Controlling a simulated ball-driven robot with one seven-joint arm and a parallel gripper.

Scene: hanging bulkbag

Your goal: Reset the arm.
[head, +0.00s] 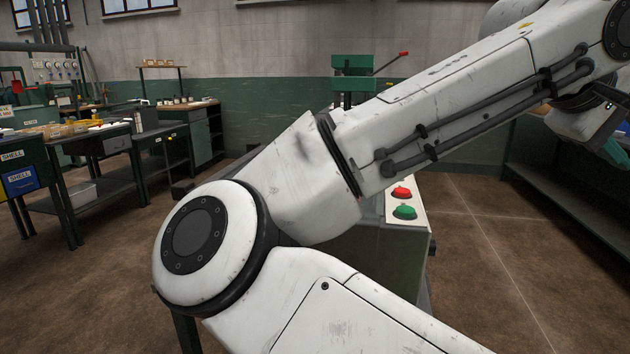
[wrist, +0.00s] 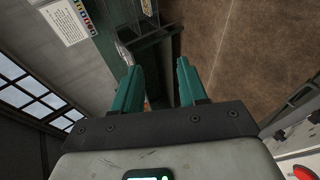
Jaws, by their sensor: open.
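My gripper (wrist: 158,84) shows in the wrist view with its two teal fingers apart and nothing between them. It is open, and brown floor and a dark green bench edge lie beyond the fingertips. In the head view my white arm runs from the bottom centre to an elbow at the left, then up to the upper right. Only a teal bit of the gripper shows at the right edge there; its fingertips are not clear.
A grey cabinet (head: 385,262) with a red button (head: 401,192) and a green button (head: 404,212) stands behind my arm. A green press (head: 354,75) rises beyond it. Workbenches (head: 120,135) line the left. A dark bench (head: 575,200) stands at the right. Open floor (head: 480,250) lies between.

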